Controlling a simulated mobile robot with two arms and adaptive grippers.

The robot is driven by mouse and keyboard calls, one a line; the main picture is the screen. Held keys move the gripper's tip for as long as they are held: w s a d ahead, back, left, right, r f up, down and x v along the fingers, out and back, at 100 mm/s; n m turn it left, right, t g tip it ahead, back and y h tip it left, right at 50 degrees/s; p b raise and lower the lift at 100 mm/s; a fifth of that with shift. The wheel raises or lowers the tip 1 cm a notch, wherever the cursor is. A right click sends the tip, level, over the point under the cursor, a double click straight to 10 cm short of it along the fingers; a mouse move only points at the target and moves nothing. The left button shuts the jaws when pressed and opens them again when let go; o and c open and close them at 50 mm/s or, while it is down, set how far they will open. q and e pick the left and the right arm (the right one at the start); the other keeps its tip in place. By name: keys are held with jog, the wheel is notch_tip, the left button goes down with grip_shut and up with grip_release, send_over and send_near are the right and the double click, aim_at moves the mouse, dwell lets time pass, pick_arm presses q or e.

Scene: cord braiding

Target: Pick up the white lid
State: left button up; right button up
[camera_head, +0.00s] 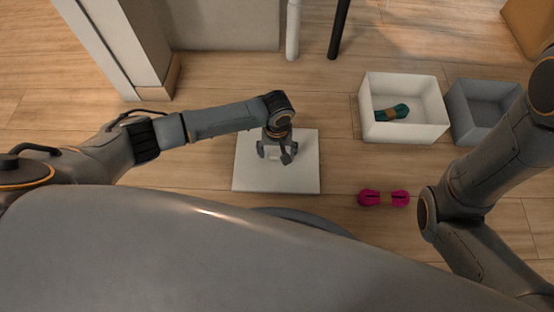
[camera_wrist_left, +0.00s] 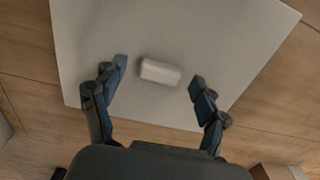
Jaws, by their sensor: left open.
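The white lid (camera_head: 248,178) lies flat on the wooden floor, a square plate left of the white box in the head view. It fills much of the left wrist view (camera_wrist_left: 200,30). A small pale block-like handle (camera_wrist_left: 160,71) stands on it. My left gripper (camera_head: 277,153) is over the lid, pointing down. In the left wrist view its two fingers (camera_wrist_left: 158,88) are apart, one on each side of the handle, with nothing between them touching. My right arm is at the right of the head view; its gripper is out of the picture.
A white box (camera_head: 410,133) holding a teal cord bundle (camera_head: 392,113) stands right of the lid. A grey box (camera_head: 462,120) is beside it. A magenta cord bundle (camera_head: 384,198) lies on the floor in front. A white pole (camera_head: 293,30) and a black pole (camera_head: 339,30) stand behind.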

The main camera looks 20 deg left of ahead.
pick_arm(q)
jog(key=c, duration=1.4)
jog(key=shift+r, duration=0.1)
jog(key=shift+c, duration=0.2)
